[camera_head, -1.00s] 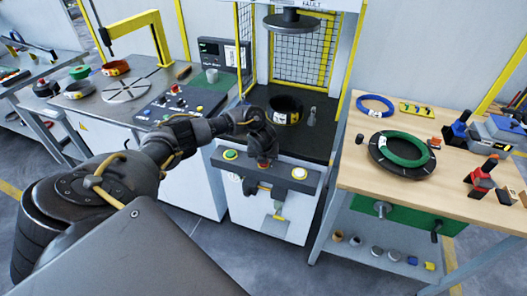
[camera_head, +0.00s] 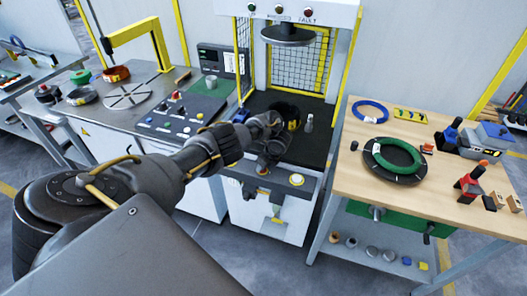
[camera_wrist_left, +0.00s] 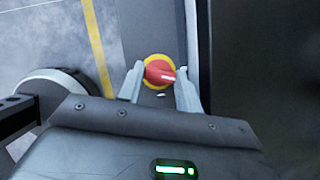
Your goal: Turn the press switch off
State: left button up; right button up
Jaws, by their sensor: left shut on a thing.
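The press switch (camera_wrist_left: 159,72) is a red rotary knob with a white mark on a yellow round plate, seen in the left wrist view. My left gripper (camera_wrist_left: 158,84) has one finger on each side of the knob and is shut on it. In the head view my left gripper (camera_head: 263,165) is at the front panel of the press (camera_head: 313,186), and the hand hides the switch there. My right gripper is not in view.
A wooden table (camera_head: 350,180) with a green coil (camera_head: 394,155) stands right. A bench with a control box (camera_head: 190,113) stands left.

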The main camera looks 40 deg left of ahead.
pick_arm(q)
jog(key=shift+w+n+g+b, duration=0.1)
jog(key=shift+n+g+b, duration=0.7)
jog(key=shift+n, duration=1.1)
jog(key=shift+a, duration=0.1)
jog(key=o, duration=1)
jog(key=shift+r, duration=0.15)
jog(key=p+v, duration=0.2)
jog(key=v, duration=0.8)
jog(key=shift+r, duration=0.3)
